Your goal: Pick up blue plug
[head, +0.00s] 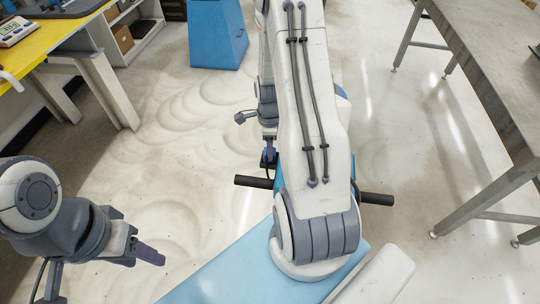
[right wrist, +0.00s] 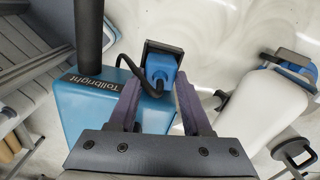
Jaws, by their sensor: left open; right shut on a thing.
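The blue plug (right wrist: 161,66) shows in the right wrist view, in front of a black square frame. A black cable curves from it to the left. My right gripper (right wrist: 158,84) has its two purple fingers on either side of the plug and is shut on it. In the head view my right gripper (head: 269,148) is small, beyond the white arm, and the plug is hard to make out there. My left gripper (head: 146,253) is open and empty at the lower left of the head view, well away from the plug.
A blue body lettered "Tollbright" (right wrist: 82,104) with a black bar (right wrist: 88,35) stands beside the plug. A yellow-topped bench (head: 60,42) is at the upper left, a blue block (head: 217,38) at the back, and a grey table (head: 490,60) at right. Pale floor between is open.

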